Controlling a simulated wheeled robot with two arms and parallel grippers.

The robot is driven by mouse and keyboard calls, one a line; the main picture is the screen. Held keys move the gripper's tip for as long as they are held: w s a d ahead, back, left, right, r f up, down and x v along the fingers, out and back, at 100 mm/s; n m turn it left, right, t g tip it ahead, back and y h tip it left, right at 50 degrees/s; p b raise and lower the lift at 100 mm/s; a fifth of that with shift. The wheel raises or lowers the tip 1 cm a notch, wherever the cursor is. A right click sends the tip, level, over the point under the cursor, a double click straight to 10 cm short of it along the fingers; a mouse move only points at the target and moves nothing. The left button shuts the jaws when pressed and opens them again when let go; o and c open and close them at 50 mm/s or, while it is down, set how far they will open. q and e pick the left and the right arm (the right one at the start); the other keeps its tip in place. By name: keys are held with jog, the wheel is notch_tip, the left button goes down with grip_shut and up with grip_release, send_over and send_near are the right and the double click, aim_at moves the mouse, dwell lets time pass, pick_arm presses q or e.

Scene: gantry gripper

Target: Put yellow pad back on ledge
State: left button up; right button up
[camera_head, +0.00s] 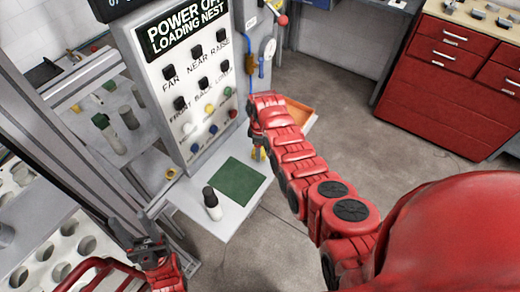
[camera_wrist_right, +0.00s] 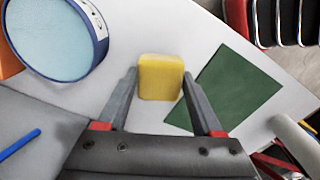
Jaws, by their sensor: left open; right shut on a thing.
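The yellow pad (camera_wrist_right: 160,77) is a small rounded block in the right wrist view. It sits between the two fingertips of my right gripper (camera_wrist_right: 160,88), which is shut on it. In the head view the right arm hides most of that gripper; a little yellow (camera_head: 258,153) shows at its end. The white ledge (camera_head: 181,207) juts out below the control panel, and its surface (camera_wrist_right: 125,25) lies behind the pad in the wrist view. Whether the pad touches the ledge cannot be told. My left gripper (camera_head: 134,230) is open and empty, left of the ledge.
A green mat (camera_head: 240,181) lies on the ledge, with a dark-capped white bottle (camera_head: 212,204) beside it. An orange tray (camera_head: 300,113) is partly behind my right arm. A blue-rimmed round thing (camera_wrist_right: 100,45) is near the right gripper. The panel (camera_head: 187,75) rises behind the ledge.

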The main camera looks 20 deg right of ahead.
jog(key=shift+f, duration=0.65)
jog(key=shift+f, duration=0.15)
jog(key=o, duration=1.4)
jog(key=shift+o, duration=0.2)
